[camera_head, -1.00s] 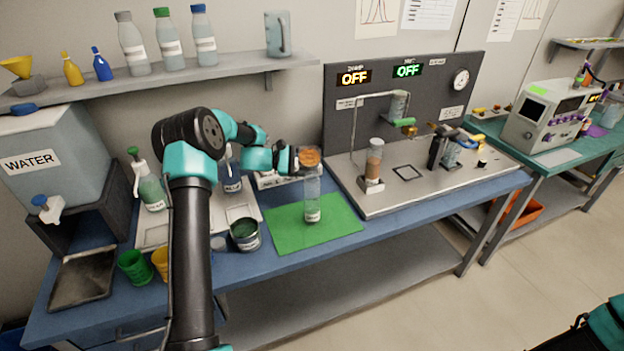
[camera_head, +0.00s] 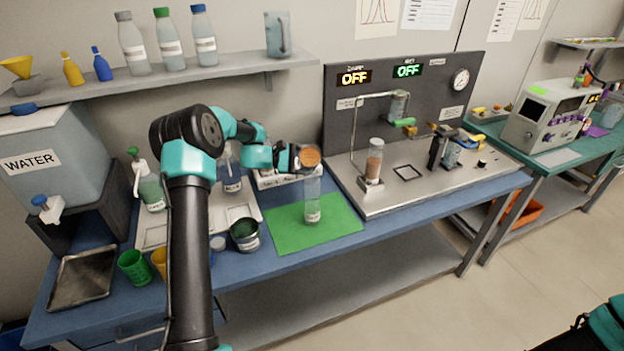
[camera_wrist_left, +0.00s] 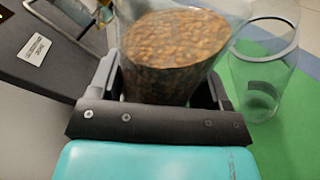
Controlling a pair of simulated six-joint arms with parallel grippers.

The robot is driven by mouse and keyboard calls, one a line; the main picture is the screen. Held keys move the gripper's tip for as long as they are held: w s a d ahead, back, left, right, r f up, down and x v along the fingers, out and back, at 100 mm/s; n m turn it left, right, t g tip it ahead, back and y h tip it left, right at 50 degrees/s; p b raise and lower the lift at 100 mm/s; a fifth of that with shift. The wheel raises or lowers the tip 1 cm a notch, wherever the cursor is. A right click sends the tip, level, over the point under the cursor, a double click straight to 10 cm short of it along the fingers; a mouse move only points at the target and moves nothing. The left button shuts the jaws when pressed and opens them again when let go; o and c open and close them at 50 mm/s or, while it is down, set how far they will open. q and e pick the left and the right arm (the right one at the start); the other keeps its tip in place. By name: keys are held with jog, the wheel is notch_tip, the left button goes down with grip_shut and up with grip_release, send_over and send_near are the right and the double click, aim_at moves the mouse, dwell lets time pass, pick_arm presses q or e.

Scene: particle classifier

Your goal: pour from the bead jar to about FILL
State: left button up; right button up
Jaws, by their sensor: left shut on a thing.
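My left gripper (camera_head: 296,158) is shut on the bead jar (camera_head: 311,157), a clear jar of orange-brown beads. In the left wrist view the jar (camera_wrist_left: 175,45) sits between the two dark fingers, well filled with beads. It is held tilted above a tall clear cylinder (camera_head: 312,202) that stands upright on the green mat (camera_head: 340,222). The cylinder also shows in the left wrist view (camera_wrist_left: 262,75), beside the jar, and looks empty. A pale label is near its base; I cannot read a FILL mark. My right gripper is out of view.
A dark open tin (camera_head: 245,235) stands left of the mat, with green (camera_head: 134,267) and yellow cups further left. A steel rig (camera_head: 410,180) with a bead-filled column (camera_head: 375,160) stands to the right. The mat's right part is clear.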

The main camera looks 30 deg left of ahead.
aim_at(307, 152)
pick_arm(q)
jog(key=shift+w+r+m, duration=0.1)
jog(key=shift+r+m, duration=0.65)
jog(key=shift+m, duration=0.25)
dwell(0.8)
jog(key=shift+a+f+m+y, duration=0.15)
jog(key=shift+m+y, duration=0.15)
jog(key=shift+m, duration=0.5)
dwell(0.5)
jog(key=shift+r+m+t, duration=0.3)
jog(key=shift+r+m, duration=0.3)
jog(key=shift+m, duration=0.1)
dwell(1.1)
jog(key=shift+s+d+r+m, duration=0.2)
jog(key=shift+r+m, duration=0.15)
jog(key=shift+m, duration=0.1)
jog(key=shift+s+d+r+m, duration=0.15)
jog(key=shift+r+m, duration=0.15)
jog(key=shift+m, duration=0.15)
dwell(2.2)
